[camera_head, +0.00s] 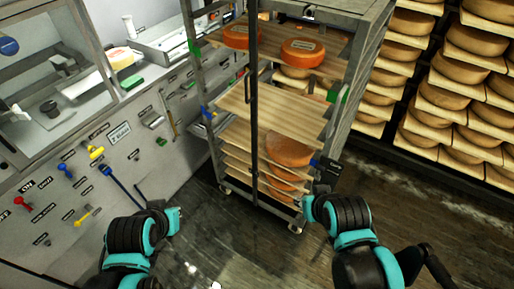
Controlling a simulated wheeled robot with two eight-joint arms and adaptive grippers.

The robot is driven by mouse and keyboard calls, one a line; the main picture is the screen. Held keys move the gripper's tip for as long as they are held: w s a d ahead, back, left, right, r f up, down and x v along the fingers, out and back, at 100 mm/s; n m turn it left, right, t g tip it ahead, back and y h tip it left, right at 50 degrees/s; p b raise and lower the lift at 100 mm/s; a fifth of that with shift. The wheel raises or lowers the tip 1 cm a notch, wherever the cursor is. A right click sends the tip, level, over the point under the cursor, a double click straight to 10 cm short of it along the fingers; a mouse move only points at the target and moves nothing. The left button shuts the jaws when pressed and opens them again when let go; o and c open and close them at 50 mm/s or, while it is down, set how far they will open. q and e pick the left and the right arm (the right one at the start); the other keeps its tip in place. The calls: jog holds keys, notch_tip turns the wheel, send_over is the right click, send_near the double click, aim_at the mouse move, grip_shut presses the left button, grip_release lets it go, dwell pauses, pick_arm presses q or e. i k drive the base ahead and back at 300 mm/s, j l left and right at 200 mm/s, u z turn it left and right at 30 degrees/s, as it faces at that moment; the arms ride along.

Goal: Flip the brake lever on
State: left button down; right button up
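No lever can be read as the brake lever. On the grey wall panel at the left are a red lever (22,203), yellow levers (95,152) and blue levers (66,170), beside small labels, one reading ON; most are too small to read. My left arm comes in from the bottom left, and its gripper (173,220) is over the floor, right of the panel. My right arm comes in from the bottom right, and its gripper (325,168) is in front of the rack's right side. Both grippers are too small to show whether their fingers are open or shut.
A grey wheeled rack (352,70) with wooden shelves and orange cheese wheels (303,51) stands in the middle. Shelves of cheese wheels (455,103) fill the right. A counter with a glass-fronted cabinet (50,100) is at the left. The dark wet floor (235,250) is clear in front.

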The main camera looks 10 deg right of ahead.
aim_at(320, 168)
jog(key=l+z, duration=0.35)
jog(key=i+l+z, duration=0.1)
jog(key=z, duration=0.2)
jog(key=l, duration=0.1)
